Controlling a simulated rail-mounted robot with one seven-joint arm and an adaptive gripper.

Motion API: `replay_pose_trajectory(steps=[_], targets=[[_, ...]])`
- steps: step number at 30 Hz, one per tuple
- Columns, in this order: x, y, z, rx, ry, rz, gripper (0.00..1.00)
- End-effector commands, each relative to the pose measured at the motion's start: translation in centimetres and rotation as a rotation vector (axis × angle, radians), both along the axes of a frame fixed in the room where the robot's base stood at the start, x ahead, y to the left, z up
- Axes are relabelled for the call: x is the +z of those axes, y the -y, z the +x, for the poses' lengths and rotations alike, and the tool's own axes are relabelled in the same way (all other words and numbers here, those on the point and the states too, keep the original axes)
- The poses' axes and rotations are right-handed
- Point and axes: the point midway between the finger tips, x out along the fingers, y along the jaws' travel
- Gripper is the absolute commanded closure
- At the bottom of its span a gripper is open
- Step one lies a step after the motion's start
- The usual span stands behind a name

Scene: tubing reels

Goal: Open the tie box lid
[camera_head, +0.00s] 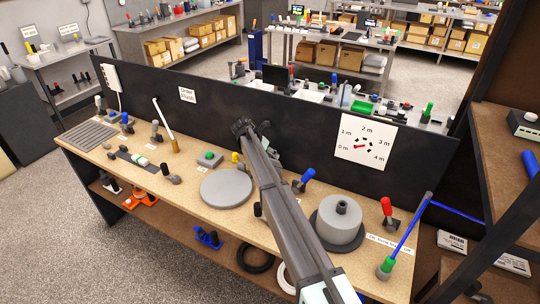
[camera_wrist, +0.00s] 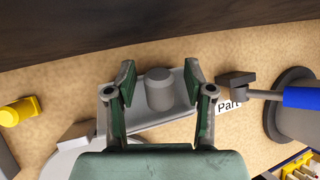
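The tie box lid appears to be the pale grey plate (camera_wrist: 146,118) with a round grey knob (camera_wrist: 159,88), under my gripper in the wrist view. My gripper (camera_wrist: 160,78) is open, with one finger on each side of the knob. A gap shows between the knob and each finger, so nothing is held. The lid looks closed, but its edges are partly hidden by the fingers. In the head view my gripper (camera_head: 250,128) is near the dark back panel, and my arm hides most of the lid area.
A blue-handled lever (camera_wrist: 300,97) with a grey clamp stands right of my gripper, by a "Part" label (camera_wrist: 229,106). A yellow part (camera_wrist: 20,112) is at left. The dark back panel (camera_head: 215,117) rises behind the bench. A grey round plate (camera_head: 226,188) lies left of my arm.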

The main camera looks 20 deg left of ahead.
Motion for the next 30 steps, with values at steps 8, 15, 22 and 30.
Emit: replay_pose_trajectory(steps=[8,15,22,30], targets=[[0.6,-0.3,-0.3,0.0,0.0,0.001,0.47],[3.6,-1.6,-2.0,0.001,0.001,0.002,0.47],[7.2,-3.1,-3.9,0.001,0.001,0.002,0.47],[9.6,-4.0,-5.2,0.0,0.0,0.0,0.47]])
